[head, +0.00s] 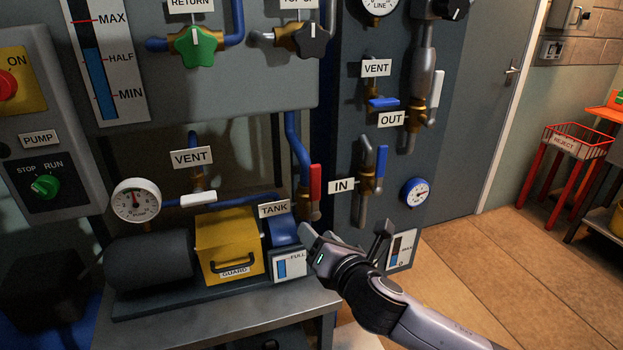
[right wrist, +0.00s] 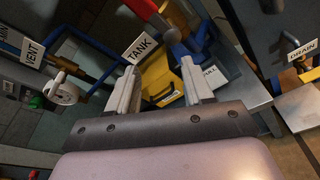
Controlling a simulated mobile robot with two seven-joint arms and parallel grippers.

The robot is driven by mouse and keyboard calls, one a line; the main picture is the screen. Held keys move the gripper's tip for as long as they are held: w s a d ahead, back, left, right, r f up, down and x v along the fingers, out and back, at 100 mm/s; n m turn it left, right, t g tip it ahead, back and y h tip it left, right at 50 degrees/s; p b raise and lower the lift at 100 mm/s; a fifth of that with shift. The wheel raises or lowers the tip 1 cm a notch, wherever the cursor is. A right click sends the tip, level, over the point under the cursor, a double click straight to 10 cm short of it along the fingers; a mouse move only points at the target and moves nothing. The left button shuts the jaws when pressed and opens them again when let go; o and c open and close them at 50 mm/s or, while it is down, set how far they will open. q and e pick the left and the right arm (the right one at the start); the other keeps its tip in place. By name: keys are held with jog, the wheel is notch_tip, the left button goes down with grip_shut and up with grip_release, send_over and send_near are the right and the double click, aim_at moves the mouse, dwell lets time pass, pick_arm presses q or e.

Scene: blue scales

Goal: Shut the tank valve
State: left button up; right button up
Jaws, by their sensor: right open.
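The tank valve has a red lever handle (head: 315,182) on a brass body, at the foot of a blue pipe beside the TANK label (head: 273,209). The lever stands upright, roughly in line with the pipe. In the right wrist view the red lever (right wrist: 141,9) shows at the top edge, above the TANK label (right wrist: 138,50). My right gripper (head: 345,238) is open and empty, below and to the right of the lever and apart from it. Its two fingers (right wrist: 159,72) also show spread in the right wrist view. My left gripper is not in view.
A yellow guard box (head: 229,240) and a pressure gauge (head: 136,200) stand left of the valve. The IN valve's blue lever (head: 381,162) is on the dark panel to the right. A red REJECT basket (head: 577,142) stands far right. The floor (head: 490,270) between is clear.

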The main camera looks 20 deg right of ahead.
aim_at(316, 182)
jog(key=w+r+n, duration=0.1)
jog(key=r, duration=0.1)
jog(key=w+d+r+n+t+h, duration=0.1)
jog(key=r+n, duration=0.1)
jog(key=w+r+n+t, duration=0.1)
jog(key=r+n, duration=0.1)
jog(key=shift+d+r, duration=0.3)
jog(key=shift+d, duration=0.05)
jog(key=shift+w+d+r+n, duration=0.15)
jog(key=shift+w+r+n, duration=0.1)
jog(key=shift+r+n, duration=0.25)
jog(key=shift+w, duration=3.4)
grip_shut()
